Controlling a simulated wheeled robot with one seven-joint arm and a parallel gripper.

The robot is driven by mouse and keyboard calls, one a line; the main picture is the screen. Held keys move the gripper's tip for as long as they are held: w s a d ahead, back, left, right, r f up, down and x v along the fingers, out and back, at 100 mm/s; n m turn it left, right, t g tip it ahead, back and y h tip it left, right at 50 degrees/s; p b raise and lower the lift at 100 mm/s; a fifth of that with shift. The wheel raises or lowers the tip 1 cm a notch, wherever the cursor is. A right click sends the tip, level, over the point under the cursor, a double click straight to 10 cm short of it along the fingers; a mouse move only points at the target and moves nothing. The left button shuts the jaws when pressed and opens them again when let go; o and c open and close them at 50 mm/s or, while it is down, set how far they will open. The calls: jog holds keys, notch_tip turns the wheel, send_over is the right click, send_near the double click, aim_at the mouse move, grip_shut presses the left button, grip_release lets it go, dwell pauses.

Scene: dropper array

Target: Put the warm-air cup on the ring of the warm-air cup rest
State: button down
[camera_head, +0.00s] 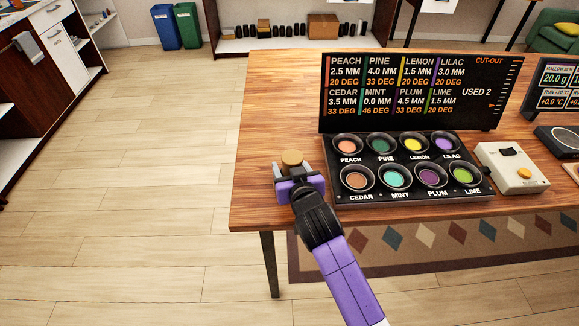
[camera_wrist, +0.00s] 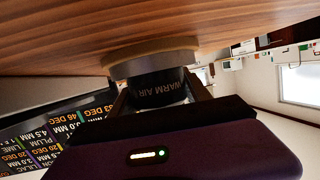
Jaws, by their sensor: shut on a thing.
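The warm-air cup (camera_wrist: 157,88) is a dark cylinder lettered WARM AIR in the wrist view. My gripper (camera_wrist: 155,97) is shut around it. A pale tan round piece (camera_wrist: 150,64) shows at the cup's table-facing end in that view. In the head view, my gripper (camera_head: 294,172) is over the table's near left part, with a round tan top (camera_head: 292,158) showing between the fingers. I cannot make out the warm-air cup rest or its ring for sure. Any gap between cup and table is unclear.
A black tray (camera_head: 408,193) with several coloured wells stands right of my gripper, with a text display (camera_head: 415,92) behind it. A cream box (camera_head: 512,169) with an orange button is farther right. The table (camera_head: 275,105) is bare behind my gripper.

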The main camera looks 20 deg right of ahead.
jog(key=c, duration=0.5)
grip_release()
jog(key=shift+f, duration=0.1)
jog(key=shift+r, duration=0.25)
jog(key=v, duration=1.2)
jog(key=shift+f+b, duration=0.15)
jog(key=shift+b, duration=0.15)
